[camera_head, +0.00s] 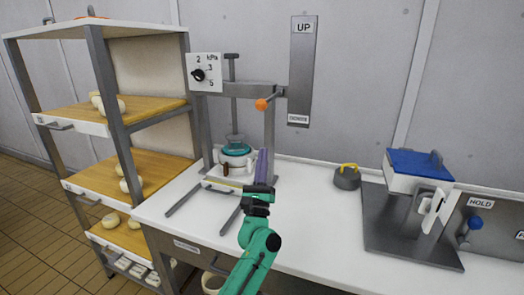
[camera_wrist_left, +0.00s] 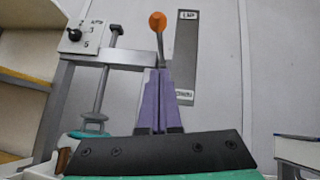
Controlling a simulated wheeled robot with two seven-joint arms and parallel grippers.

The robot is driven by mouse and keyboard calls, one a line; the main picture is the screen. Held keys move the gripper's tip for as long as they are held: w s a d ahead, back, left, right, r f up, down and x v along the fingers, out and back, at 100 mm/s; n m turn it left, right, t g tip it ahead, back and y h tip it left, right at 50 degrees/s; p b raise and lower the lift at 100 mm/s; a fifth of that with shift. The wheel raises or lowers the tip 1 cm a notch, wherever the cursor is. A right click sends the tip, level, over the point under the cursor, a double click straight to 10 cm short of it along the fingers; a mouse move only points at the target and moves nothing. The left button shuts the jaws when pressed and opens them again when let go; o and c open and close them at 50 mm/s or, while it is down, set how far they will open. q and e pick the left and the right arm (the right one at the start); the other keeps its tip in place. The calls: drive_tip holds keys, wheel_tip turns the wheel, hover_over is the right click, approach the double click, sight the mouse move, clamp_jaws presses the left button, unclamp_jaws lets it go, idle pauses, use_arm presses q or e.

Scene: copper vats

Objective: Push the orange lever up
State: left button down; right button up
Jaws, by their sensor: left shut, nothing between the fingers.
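The orange lever knob (camera_head: 262,104) sits on a short grey rod at the right upright of a grey press frame (camera_head: 250,89). It is beside the lower part of a tall grey plate (camera_head: 302,70) marked UP at its top. In the left wrist view the orange knob (camera_wrist_left: 157,21) stands above and beyond my fingertips, with its rod running down behind them. My left gripper (camera_head: 262,153), with purple fingers, is shut and empty, below the knob and apart from it in the head view. Its closed fingers also show in the left wrist view (camera_wrist_left: 158,75). My right gripper is not in view.
A white and teal pot (camera_head: 236,158) stands under the press, left of my gripper. A dial panel (camera_head: 204,72) is at the upper left. A shelf rack (camera_head: 112,90) stands left. A grey weight (camera_head: 347,178) and a blue-topped device (camera_head: 418,165) are on the counter at right.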

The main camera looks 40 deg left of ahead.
use_arm(q)
drive_tip(key=w+a+r+p, duration=0.3)
drive_tip(key=r+p, duration=0.2)
drive_tip(key=r, duration=0.4)
drive_tip(key=shift+w, duration=0.2)
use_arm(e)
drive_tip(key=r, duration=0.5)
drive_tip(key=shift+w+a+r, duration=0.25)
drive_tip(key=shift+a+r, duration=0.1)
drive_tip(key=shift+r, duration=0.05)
use_arm(q)
drive_tip(key=shift+w+h, duration=0.15)
drive_tip(key=shift+h, duration=0.15)
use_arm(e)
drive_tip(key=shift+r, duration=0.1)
